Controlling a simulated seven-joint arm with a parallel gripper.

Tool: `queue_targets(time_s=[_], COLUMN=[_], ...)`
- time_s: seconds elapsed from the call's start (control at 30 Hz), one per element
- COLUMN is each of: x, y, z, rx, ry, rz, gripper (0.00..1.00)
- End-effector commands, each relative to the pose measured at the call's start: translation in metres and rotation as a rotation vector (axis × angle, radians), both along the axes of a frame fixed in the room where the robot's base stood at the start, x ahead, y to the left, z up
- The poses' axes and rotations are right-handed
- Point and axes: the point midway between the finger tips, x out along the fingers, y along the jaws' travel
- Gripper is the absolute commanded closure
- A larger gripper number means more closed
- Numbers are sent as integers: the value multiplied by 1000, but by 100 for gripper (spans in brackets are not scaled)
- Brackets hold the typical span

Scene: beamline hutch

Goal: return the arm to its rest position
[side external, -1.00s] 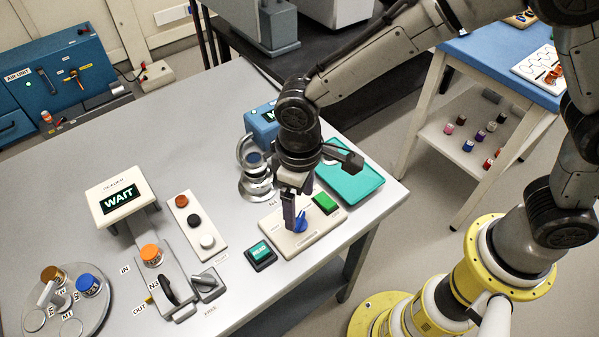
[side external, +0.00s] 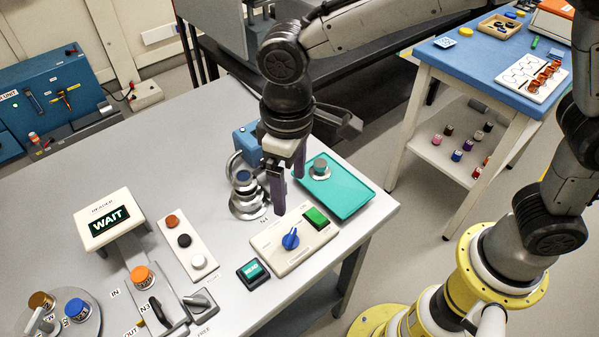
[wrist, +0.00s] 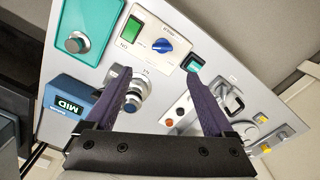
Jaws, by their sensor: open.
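My gripper (side external: 288,193) hangs above the steel table (side external: 150,160), fingers pointing down, open and with nothing between them. It is up and behind the white control box (side external: 285,252), clear of its blue knob (side external: 290,238). In the wrist view the two purple fingers (wrist: 158,76) are spread apart over the table. The box with its blue knob (wrist: 162,45) and green button (wrist: 132,29) shows beyond them. My arm is still bent out over the table.
A round metal stand (side external: 248,200) is close left of the fingers. A teal tray (side external: 345,195) holding a grey knobbed piece (side external: 320,169) is to the right. A lit reader reads WAIT (side external: 109,220). A blue-topped bench (side external: 480,65) stands back right. The wrist view shows a blue MID display (wrist: 68,107).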

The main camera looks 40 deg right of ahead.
Motion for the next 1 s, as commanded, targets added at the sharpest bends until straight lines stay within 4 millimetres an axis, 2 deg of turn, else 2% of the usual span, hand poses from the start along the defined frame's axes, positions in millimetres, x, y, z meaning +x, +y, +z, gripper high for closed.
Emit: queue_targets(time_s=[0.07, 0.13, 0.23, 0.37, 0.5, 0.6, 0.73, 0.9, 1.0], x=[11, 18, 16, -4, -42, -74, -113, -147, -152], y=[-14, -36, -81, -140, -193, -222, -246, -256, -256], z=[17, 40, 73, 105, 123, 124, 113, 86, 73], rx=[25, 54, 94, 130, 151, 156, 149, 132, 122], ry=[-33, -75, -143, -233, -330, -395, -465, -494, -474], rz=[-43, -98, -195, -309, -410, -473, -527, -528, -505], gripper=[12, 12, 12, 12, 12, 12, 12, 12, 12])
